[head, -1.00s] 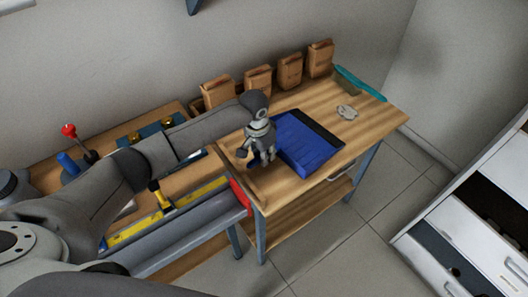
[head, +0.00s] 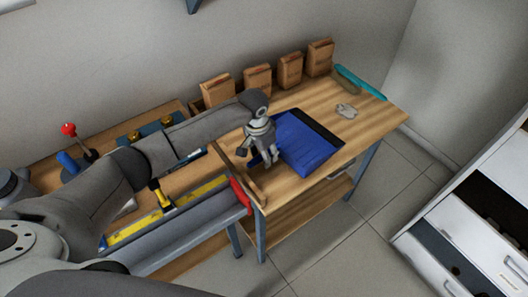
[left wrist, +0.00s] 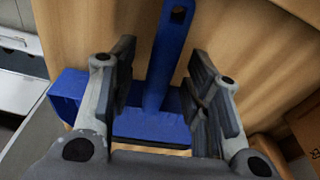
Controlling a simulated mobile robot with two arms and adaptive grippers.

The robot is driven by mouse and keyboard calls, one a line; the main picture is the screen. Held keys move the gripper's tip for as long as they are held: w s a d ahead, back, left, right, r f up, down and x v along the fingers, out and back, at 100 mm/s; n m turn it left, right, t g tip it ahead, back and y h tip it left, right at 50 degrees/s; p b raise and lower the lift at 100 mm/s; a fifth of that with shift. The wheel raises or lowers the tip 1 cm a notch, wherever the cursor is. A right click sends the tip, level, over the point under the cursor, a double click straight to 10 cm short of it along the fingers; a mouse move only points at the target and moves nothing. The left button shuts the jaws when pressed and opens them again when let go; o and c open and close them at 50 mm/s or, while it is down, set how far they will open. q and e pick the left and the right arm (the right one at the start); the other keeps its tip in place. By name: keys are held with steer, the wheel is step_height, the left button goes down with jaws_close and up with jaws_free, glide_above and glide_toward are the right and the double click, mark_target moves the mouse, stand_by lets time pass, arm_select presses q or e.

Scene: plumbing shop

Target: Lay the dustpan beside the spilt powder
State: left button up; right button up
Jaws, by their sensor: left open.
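The blue dustpan (head: 312,145) lies on the wooden bench top, its dark edge toward the back right. The spilt powder (head: 346,111) is a small pale patch on the bench, a short gap beyond that edge. My left gripper (head: 264,160) is at the dustpan's near left side. In the left wrist view my left gripper (left wrist: 160,90) is open, with the blue handle (left wrist: 165,62) between its fingers and space on both sides. The handle is mostly hidden by the gripper in the head view. My right gripper is not in view.
A teal brush (head: 360,84) lies at the bench's back right corner. Several brown paper bags (head: 290,71) stand along the wall side. A yellow level (head: 140,220) and other tools lie at the left.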

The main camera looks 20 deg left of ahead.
arm_select(q)
step_height(320, 180, up, 12)
steer(key=s, duration=0.1)
steer(key=shift+s+a, duration=0.25)
steer(key=shift+a, duration=0.2)
